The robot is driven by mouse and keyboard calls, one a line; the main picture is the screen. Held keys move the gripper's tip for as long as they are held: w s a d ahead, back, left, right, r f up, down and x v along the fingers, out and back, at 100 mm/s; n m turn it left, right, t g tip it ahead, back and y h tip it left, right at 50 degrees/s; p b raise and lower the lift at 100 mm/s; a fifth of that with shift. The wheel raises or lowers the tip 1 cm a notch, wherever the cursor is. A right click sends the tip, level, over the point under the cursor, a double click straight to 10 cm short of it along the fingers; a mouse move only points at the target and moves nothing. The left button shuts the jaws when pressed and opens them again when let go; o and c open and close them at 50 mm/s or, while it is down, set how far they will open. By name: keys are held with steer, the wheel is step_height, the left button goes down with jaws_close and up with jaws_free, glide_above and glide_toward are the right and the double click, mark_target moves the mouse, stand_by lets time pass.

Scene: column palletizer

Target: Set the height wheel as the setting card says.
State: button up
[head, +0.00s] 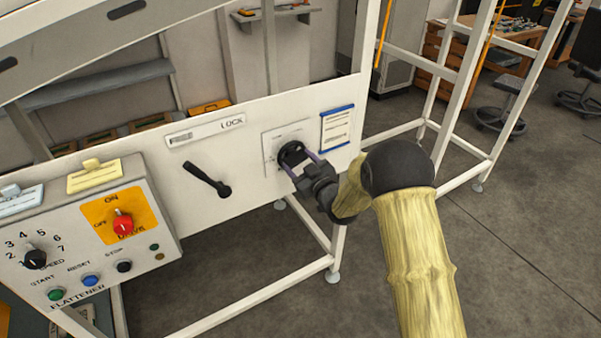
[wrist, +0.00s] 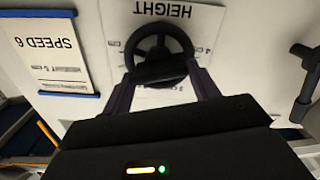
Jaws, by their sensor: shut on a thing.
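The height wheel (head: 291,153) is a small black handwheel on a white plate on the machine's front panel. In the wrist view the wheel (wrist: 163,55) shows below the word HEIGHT, with part of its rim and hub visible. My gripper (head: 303,166) is shut on the wheel, one finger on each side of it; the fingers also show in the wrist view (wrist: 160,82). The setting card (head: 336,128) hangs right of the wheel between blue strips. In the wrist view the card (wrist: 55,58) reads SPEED 6; its smaller lines are illegible. The plate's scale marks are partly hidden.
A black lock lever (head: 207,180) is left of the wheel, under a LOCK label (head: 206,131). Further left is a control box (head: 105,215) with a speed knob (head: 34,257), a red drive switch (head: 123,222) and several buttons.

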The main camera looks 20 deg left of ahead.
steer(key=n+b, duration=0.1)
steer(key=b, duration=0.1)
steer(key=n+b, duration=0.2)
steer(key=b, duration=0.1)
steer(key=n+b, duration=0.2)
steer(key=b, duration=0.1)
steer(key=shift+a+f, duration=0.1)
steer(key=shift+f, duration=0.2)
steer(key=n+b, duration=0.2)
steer(key=shift+s+r+b, duration=0.1)
steer(key=shift+r+b, duration=0.1)
steer(key=shift+b, duration=0.2)
steer(key=shift+r, duration=0.1)
steer(key=o, duration=1)
steer(key=b+v, duration=0.3)
steer(key=v, duration=1.4)
steer(key=shift+s, duration=0.1)
